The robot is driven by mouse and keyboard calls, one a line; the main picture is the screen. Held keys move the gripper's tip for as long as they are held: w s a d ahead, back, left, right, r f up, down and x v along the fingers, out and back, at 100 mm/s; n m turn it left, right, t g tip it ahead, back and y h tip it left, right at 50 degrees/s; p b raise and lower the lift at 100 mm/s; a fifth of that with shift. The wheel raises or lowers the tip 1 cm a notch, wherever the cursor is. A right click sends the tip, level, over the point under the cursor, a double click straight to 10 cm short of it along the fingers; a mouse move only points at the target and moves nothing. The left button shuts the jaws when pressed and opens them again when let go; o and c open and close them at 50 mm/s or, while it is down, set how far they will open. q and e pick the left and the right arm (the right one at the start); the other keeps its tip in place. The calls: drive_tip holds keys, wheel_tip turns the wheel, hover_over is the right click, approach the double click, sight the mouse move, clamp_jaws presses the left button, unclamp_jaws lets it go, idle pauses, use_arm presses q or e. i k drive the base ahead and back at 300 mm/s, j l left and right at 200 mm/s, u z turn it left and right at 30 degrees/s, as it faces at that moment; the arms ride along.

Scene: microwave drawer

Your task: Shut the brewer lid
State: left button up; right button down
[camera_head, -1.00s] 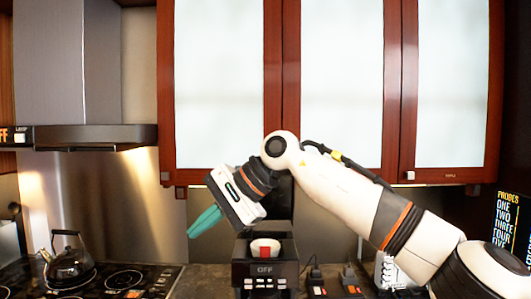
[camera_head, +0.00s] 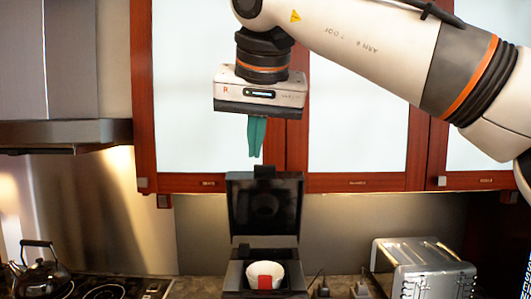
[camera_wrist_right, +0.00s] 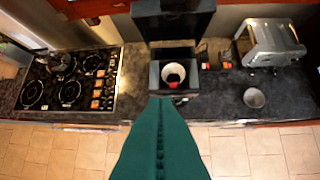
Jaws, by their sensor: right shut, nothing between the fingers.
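The brewer (camera_head: 250,254) is a black machine on the counter, with a white cup-like insert (camera_head: 266,272) with a red tab in its top. Its dark lid (camera_head: 265,206) stands upright, open, at the back. The lid (camera_wrist_right: 175,22) and the brewer body (camera_wrist_right: 157,75) also show in the right wrist view. My right gripper (camera_head: 256,155) has green fingers, shut and empty, pointing down just above the lid's top edge in the head view. I cannot tell whether it touches the lid. My left gripper is not in view.
Wall cabinets (camera_head: 360,100) hang behind my right arm. A toaster (camera_head: 415,265) stands right of the brewer. A kettle (camera_head: 38,270) sits on the cooktop (camera_wrist_right: 75,82) at left. A grey round item (camera_wrist_right: 254,97) lies on the counter near its front edge.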

sight(264, 201)
drive_tip(key=i, duration=0.85)
